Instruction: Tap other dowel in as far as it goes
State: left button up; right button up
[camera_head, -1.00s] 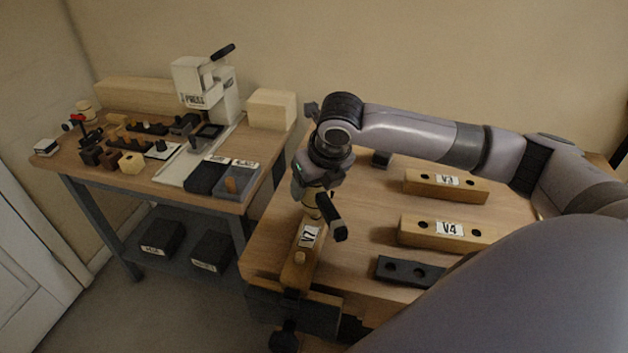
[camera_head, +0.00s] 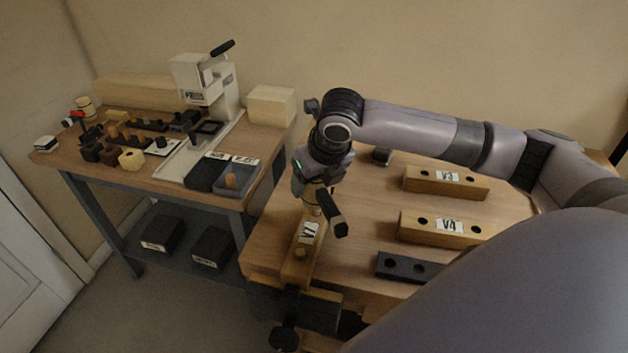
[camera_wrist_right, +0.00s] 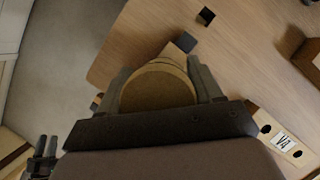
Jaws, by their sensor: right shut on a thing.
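The wooden block labelled V7 (camera_head: 294,269) sits clamped in the dark vise (camera_head: 317,310) at the front left of the bench. A dowel end (camera_head: 301,253) shows at the block's near end. My right gripper (camera_head: 313,200) is over the block's far end, shut on a mallet with a dark handle (camera_head: 332,215) that points toward the near right. In the right wrist view the mallet's round wooden face (camera_wrist_right: 158,86) fills the space between the fingers. The mallet and gripper hide the far end of the block, so I cannot tell whether they touch it.
Blocks V3 (camera_head: 420,178) and V4 (camera_head: 415,229) and a dark holed block (camera_head: 392,266) lie on the right of the bench. A side table (camera_head: 130,182) on the left holds a press (camera_head: 222,92), trays and small parts.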

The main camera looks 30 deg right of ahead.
jog(key=shift+r, duration=0.25)
jog(key=shift+f+b, duration=0.4)
jog(key=shift+f, duration=1.05)
jog(key=shift+r+p, duration=0.4)
jog(key=shift+r, duration=0.7)
jog(key=shift+r, duration=2.55)
jog(key=shift+a, duration=0.1)
